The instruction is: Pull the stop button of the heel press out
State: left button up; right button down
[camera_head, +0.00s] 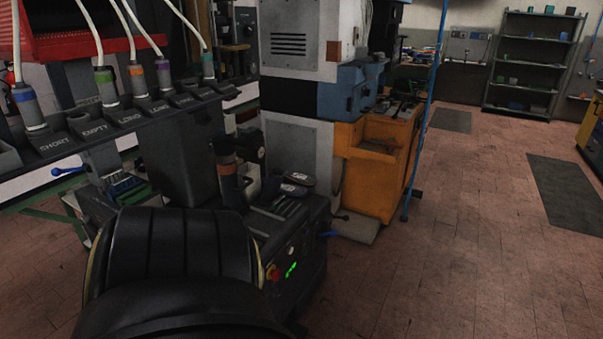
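The heel press (305,235) stands left of centre, a dark machine with a sloped control panel on its near right side. A small red button, which looks like the stop button (273,273), sits at the left of that panel. Neither gripper shows, and nothing touches the button. A large black ribbed shape in the near foreground hides part of the press's near left side.
A dark rack with labelled sockets (125,118) and cabled plugs hangs at upper left. An orange cabinet (375,165) and a blue pole (424,115) stand behind the press. Shelves (533,65) are at the back right. The tiled floor (470,250) at right is clear.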

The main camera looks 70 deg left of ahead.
aim_at(276, 274)
jog(key=u, duration=0.9)
jog(key=i, duration=1.05)
jog(key=u, duration=1.15)
